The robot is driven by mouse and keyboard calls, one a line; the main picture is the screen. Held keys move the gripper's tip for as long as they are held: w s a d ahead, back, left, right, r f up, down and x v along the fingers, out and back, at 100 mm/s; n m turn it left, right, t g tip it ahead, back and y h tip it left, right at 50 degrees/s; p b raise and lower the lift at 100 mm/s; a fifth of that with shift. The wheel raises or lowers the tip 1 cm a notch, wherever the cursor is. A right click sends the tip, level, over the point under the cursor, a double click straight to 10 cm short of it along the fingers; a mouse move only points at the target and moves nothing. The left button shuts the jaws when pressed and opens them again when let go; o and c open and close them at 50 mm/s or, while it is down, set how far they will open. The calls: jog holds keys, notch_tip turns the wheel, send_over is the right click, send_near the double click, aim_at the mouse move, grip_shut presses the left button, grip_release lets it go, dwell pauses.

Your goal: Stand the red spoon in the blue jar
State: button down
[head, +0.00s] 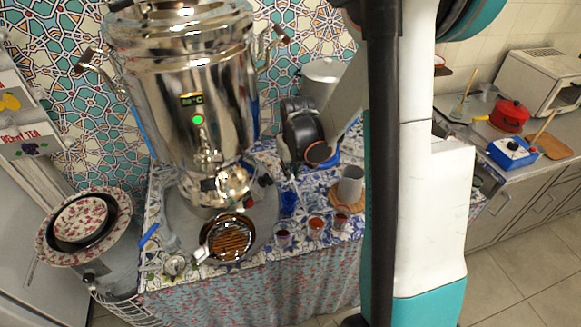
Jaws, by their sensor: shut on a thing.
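My gripper (291,168) is black and points down over the patterned table, just right of the samovar. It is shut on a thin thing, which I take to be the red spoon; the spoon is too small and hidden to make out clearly. A small dark blue jar (288,203) stands on the table just below the fingertips. I cannot tell whether the spoon's end is inside the jar or above it.
The large steel samovar (190,95) stands close on the left. A strainer-like brown round thing (230,238), small tea glasses (317,225) and a grey mug (350,185) crowd the table. A steel pot (322,75) is behind. My arm hides the table's right side.

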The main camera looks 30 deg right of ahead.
jog(key=s+b+x, duration=0.2)
jog(key=b+x, duration=0.4)
jog(key=x, duration=0.2)
jog(key=shift+w+a+f+b, duration=0.2)
jog(key=shift+f+b, duration=0.2)
jog(key=shift+f, duration=0.2)
jog(key=c, duration=1.6)
grip_release()
jog(key=shift+o, duration=0.2)
jog(key=shift+r, duration=0.1)
jog(key=v, duration=1.1)
jog(key=shift+r, duration=0.4)
jog(key=shift+s, duration=0.1)
